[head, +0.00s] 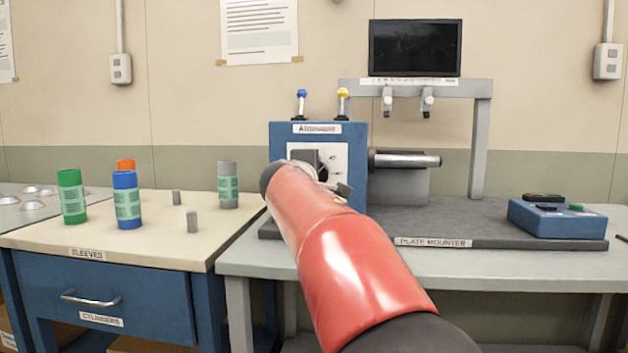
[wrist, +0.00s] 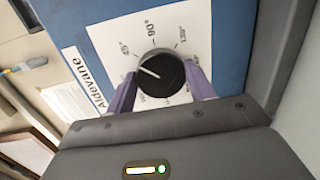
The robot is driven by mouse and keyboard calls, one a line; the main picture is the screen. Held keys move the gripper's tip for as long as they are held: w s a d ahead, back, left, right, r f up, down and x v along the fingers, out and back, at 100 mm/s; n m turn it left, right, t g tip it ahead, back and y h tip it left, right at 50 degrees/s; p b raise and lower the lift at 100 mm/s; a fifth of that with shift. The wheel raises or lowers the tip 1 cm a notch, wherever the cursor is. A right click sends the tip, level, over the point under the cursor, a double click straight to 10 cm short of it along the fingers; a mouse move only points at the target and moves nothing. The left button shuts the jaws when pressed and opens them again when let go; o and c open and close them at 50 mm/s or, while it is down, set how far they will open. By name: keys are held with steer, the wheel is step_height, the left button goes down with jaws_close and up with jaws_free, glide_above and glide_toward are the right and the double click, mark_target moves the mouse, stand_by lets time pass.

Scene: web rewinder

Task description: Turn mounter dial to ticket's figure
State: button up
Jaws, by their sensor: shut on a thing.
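The plate mounter (head: 432,243) stands on the right-hand bench, with a blue box carrying a white dial face. The dial (wrist: 162,74) is a round black knob with a white pointer line. The pointer aims left in the wrist view, near the 45° label and somewhat on the side away from 90°. My gripper (wrist: 163,88) has its two purple fingers on either side of the knob, shut on it. In the head view my red arm and wrist hide most of the dial. I cannot make out a readable ticket figure.
Sleeves in green (head: 72,197), blue (head: 127,200), orange and grey stand on the left table (head: 150,232). A blue control box (head: 556,222) sits at the right. A dark screen (head: 415,48) stands above the mounter. A printed sheet (head: 259,32) hangs on the wall.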

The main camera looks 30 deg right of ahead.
steer(key=shift+f, duration=0.1)
stand_by(0.3)
steer(key=o, duration=1)
steer(key=b+v, duration=0.1)
steer(key=v, duration=0.6)
steer(key=shift+s+a, duration=0.25)
steer(key=shift+s, duration=0.05)
